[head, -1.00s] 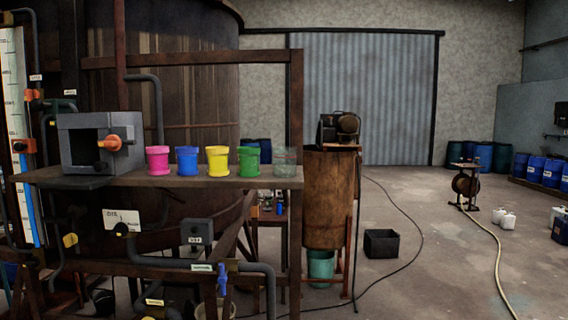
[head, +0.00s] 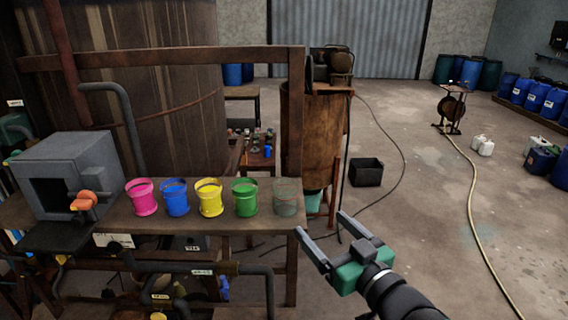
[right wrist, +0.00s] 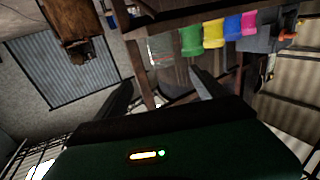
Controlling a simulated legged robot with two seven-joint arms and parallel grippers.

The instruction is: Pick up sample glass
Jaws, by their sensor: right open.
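The sample glass (head: 288,198) is a clear, see-through cup standing upright at the right end of the wooden shelf (head: 215,218). It also shows in the right wrist view (right wrist: 160,50), faintly. My right gripper (head: 325,230) is open and empty, to the right of the glass and nearer to me, apart from it. In the right wrist view its two dark fingers (right wrist: 160,88) are spread, with the glass beyond them. My left gripper is in neither view.
Pink (head: 142,198), blue (head: 174,198), yellow (head: 209,198) and green (head: 244,198) cups stand in a row left of the glass. A wooden post (head: 296,120) rises behind the shelf's right end. A grey box (head: 80,172) stands at the left.

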